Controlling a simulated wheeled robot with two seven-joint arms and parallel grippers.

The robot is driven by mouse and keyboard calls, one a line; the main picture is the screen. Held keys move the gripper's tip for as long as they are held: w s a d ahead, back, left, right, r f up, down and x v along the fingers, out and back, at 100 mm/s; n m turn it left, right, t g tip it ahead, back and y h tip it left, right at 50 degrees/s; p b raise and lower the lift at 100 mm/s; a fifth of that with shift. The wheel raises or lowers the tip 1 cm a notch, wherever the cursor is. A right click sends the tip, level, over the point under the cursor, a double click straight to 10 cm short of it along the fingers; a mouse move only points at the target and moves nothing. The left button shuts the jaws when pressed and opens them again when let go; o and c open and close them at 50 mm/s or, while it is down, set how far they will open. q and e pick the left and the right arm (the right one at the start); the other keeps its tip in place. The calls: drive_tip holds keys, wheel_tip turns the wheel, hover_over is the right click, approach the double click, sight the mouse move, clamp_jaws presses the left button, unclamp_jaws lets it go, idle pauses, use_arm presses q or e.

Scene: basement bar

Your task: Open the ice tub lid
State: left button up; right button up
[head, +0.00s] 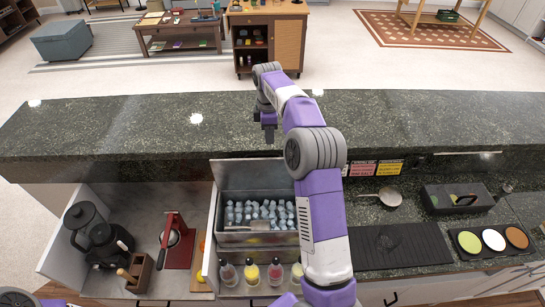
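The ice tub (246,238) is a metal bin set into the lower counter, full of pale ice cubes (262,212), with a scoop (258,225) lying on the ice. Its grey metal lid (248,174) stands raised at the back of the tub, against the dark granite ledge, so the tub is open. My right arm crosses the tub's right side and hides part of it. My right gripper (268,130) is beyond the lid, over the granite ledge, and appears apart from the lid. Its finger gap is too small to judge. My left gripper is not in view.
Several bottles (250,272) stand in front of the tub. A coffee maker (98,235) and a red-based press (178,242) are at left. A black mat (400,247), a dark caddy (457,199) and a strainer (389,196) are at right. The granite ledge (110,125) is mostly clear.

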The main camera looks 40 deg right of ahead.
sight(263, 170)
drive_tip(key=shift+s+d+t+b, duration=0.2)
drive_tip(key=shift+s+t+b, duration=0.25)
drive_tip(key=shift+s, duration=0.2)
use_arm(q)
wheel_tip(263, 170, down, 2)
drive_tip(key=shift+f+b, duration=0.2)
drive_tip(key=shift+b, duration=0.15)
use_arm(e)
wheel_tip(263, 170, down, 7)
drive_tip(key=shift+w+d+f, duration=0.1)
drive_tip(key=shift+w+f, duration=0.05)
drive_tip(key=shift+f, duration=0.05)
drive_tip(key=shift+c, duration=0.2)
clamp_jaws()
